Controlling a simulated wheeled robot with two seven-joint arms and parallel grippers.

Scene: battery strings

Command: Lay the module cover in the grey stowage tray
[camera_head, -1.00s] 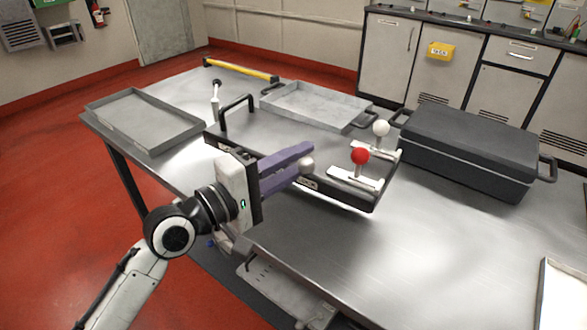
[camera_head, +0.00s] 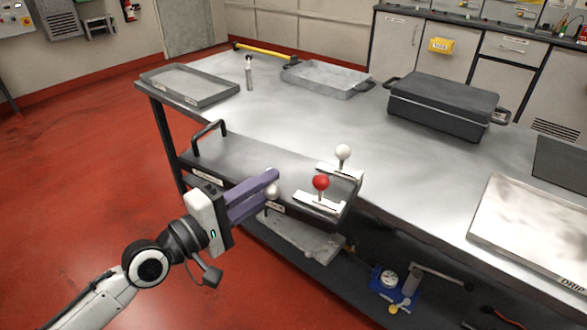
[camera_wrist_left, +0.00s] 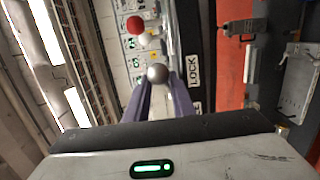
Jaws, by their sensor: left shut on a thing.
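The module cover, by its look, is a long dark panel (camera_head: 245,160) with a black bar handle (camera_head: 208,135) at its left end. A white-knobbed lever (camera_head: 343,153) and a red-knobbed lever (camera_head: 321,184) stand on its right end. My left gripper (camera_head: 271,183) is shut on the metal ball knob (camera_wrist_left: 157,72) at the panel's near edge. The panel appears held at the table's front edge. Two trays stand at the back: a grey one (camera_head: 193,102) at left and a paler one (camera_head: 326,90); I cannot tell which is the stowage tray. My right gripper is not in view.
A dark lidded case (camera_head: 443,105) stands at the back right of the steel table (camera_head: 300,120). A drip tray (camera_head: 530,225) lies at the right. A small upright tool (camera_head: 249,75) stands between the trays. A lower shelf holds a blue item (camera_head: 388,280). The table's middle is clear.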

